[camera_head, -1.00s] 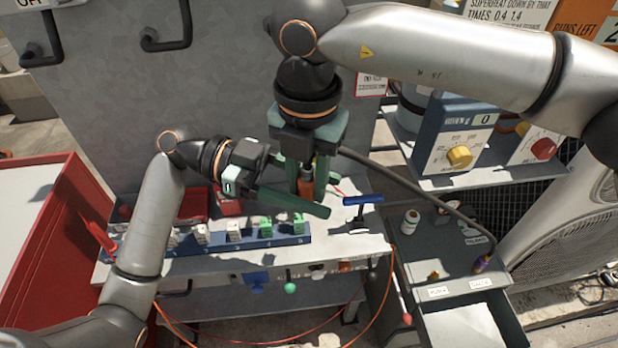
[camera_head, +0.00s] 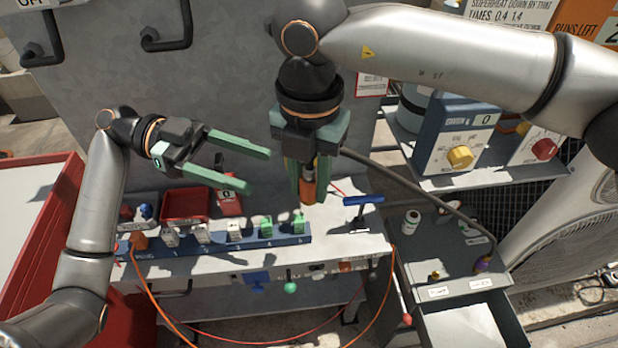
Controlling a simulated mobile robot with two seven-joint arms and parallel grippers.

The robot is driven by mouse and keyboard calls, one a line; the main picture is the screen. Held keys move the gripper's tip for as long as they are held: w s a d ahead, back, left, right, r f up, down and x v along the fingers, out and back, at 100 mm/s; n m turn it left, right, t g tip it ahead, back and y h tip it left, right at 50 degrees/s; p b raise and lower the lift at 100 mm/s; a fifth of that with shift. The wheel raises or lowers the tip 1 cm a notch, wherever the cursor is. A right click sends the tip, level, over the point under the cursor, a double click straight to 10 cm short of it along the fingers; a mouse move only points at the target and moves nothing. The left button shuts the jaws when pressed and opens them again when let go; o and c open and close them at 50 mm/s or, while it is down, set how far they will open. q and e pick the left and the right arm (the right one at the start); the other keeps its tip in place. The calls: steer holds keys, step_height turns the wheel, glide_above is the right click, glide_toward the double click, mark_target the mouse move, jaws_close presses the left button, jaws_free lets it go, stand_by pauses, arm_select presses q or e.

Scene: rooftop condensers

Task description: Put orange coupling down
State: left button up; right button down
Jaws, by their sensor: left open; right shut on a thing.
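The orange coupling (camera_head: 307,190) points downward between the green fingers of my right gripper (camera_head: 307,197). That gripper is shut on it and hangs over the bench (camera_head: 345,243), near its back. A gap under the coupling cannot be judged from this view. My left gripper (camera_head: 258,170) is open and empty, to the left of the coupling, with its fingers pointing right toward it. The fingers of the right gripper hide part of the coupling.
A blue rack (camera_head: 215,247) with white and green blocks stands on the bench, with a red tray (camera_head: 187,204) behind it. A blue T-handle (camera_head: 363,200) stands to the right. A dark hose (camera_head: 410,183) runs from near my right gripper to the grey side shelf (camera_head: 420,262).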

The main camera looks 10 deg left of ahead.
arm_select(q)
steer(key=d+f+n+t+y, duration=0.2)
steer(key=d+f+n+t, duration=0.25)
steer(key=f+n, duration=0.75)
steer(key=d+f+n+t+y, duration=0.1)
steer(key=d+f+n+t, duration=0.35)
steer(key=f+n, duration=0.75)
steer(key=s+a+f+y, duration=0.2)
steer(key=s+f+y, duration=0.35)
steer(key=f, duration=0.55)
steer(key=s+a+f+m+t+y, duration=0.1)
steer(key=s+a+f+m+y, duration=0.1)
steer(key=s+a+m+y, duration=0.2)
steer(key=a+m+y, duration=0.1)
steer(key=a+m, duration=0.2)
steer(key=shift+s+f+t, duration=0.3)
steer(key=shift+s+t, duration=0.1)
